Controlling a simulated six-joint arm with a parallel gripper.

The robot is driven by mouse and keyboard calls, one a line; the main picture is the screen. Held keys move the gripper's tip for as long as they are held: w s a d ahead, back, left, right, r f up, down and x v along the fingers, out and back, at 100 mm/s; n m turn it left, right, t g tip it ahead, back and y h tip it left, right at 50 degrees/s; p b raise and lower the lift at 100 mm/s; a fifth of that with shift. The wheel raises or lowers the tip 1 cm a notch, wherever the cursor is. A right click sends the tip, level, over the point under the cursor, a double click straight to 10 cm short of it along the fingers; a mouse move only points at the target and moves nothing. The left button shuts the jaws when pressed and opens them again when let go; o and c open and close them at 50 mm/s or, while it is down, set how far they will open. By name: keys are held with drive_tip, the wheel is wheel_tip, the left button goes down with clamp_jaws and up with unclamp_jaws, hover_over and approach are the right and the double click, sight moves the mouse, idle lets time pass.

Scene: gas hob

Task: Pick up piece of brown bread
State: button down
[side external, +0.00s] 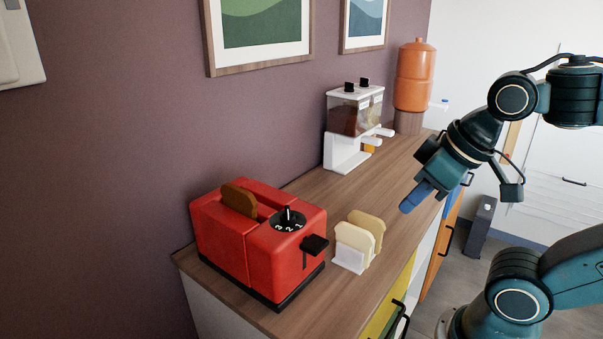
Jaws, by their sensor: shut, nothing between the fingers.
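A piece of brown bread (239,199) sticks up out of a slot in the red toaster (240,247) at the left of the counter. Its lower part is hidden inside the toaster. My gripper (407,207) is shut and empty, with its blue fingers pointing down and left. It is above the right front part of the counter, apart from the bread and well to its right.
Two pale bread slices (359,238) stand upright in a white holder (349,259) just right of the toaster. A white dispenser (350,125) and an orange water container (414,75) stand farther back. The wooden counter (385,185) is clear between them.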

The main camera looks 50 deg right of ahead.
idle(0.4)
drive_tip(key=c, duration=1.4)
unclamp_jaws()
drive_tip(key=shift+o, duration=0.2)
drive_tip(key=shift+w+r, duration=0.1)
wheel_tip(320, 180, up, 6)
drive_tip(key=g, duration=0.1)
hover_over(247, 193)
drive_tip(key=s, duration=0.5)
drive_tip(key=shift+w+f, duration=0.1)
drive_tip(key=shift+f, duration=0.1)
drive_tip(key=shift+x, duration=4.2)
